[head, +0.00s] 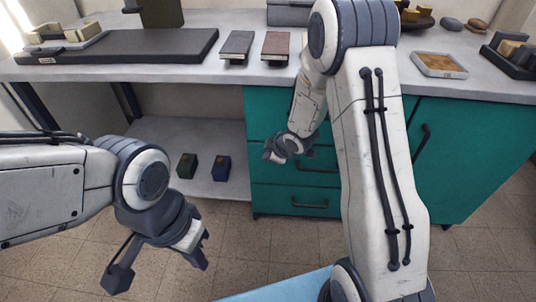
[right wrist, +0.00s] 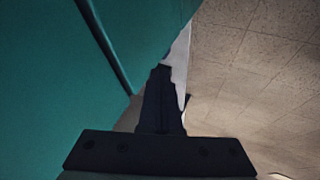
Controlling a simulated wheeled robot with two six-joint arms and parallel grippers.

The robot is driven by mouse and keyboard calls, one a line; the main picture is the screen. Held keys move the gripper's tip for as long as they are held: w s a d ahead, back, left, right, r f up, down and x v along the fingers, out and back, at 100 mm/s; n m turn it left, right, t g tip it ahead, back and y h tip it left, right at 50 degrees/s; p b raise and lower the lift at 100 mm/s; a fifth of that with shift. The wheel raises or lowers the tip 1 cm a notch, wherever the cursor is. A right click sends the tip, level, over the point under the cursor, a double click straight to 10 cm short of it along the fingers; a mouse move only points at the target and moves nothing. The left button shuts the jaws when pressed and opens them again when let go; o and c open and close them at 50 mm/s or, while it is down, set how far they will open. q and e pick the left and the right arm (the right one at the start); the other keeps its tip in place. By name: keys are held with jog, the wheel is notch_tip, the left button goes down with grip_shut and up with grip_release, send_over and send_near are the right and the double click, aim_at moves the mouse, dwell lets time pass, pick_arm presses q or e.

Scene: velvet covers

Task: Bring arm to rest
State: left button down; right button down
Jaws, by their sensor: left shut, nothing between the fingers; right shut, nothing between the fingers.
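My left gripper (head: 201,250) hangs low over the floor at the lower left of the head view. It is shut and empty, clear of the furniture. My right gripper (head: 271,152) is shut and empty, in front of the teal drawer cabinet (head: 262,118). In the right wrist view its dark fingers (right wrist: 161,72) are together, with a teal panel to the left and floor tiles to the right. I cannot tell whether it touches the cabinet. My right arm's upper part hides some of the counter and cabinet front.
The pale counter (head: 150,75) holds a long dark mat (head: 120,46), two small books (head: 236,44) and a small tray (head: 439,65). A green box (head: 187,165) and a blue box (head: 221,168) stand on the low shelf (head: 200,133). The tiled floor (head: 470,250) at right is clear.

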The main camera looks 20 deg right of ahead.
jog(key=p+v, duration=0.5)
jog(key=v, duration=0.5)
jog(key=s+a+r+m+g, duration=0.2)
jog(key=s+a+r, duration=0.2)
jog(key=s, duration=0.5)
jog(key=s+a+r+m+g+h, duration=0.1)
jog(key=s+a+r+m+g, duration=0.15)
jog(key=s+a, duration=0.45)
jog(key=s+a+r+m+g, duration=0.15)
jog(key=s+r, duration=0.25)
jog(key=s, duration=0.8)
notch_tip(320, 180, up, 29)
jog(key=g+p, duration=0.1)
jog(key=p, duration=2.7)
jog(key=shift+w+a+r+n+p, duration=0.2)
jog(key=shift+a+n+p, duration=0.1)
jog(key=shift+a, duration=0.1)
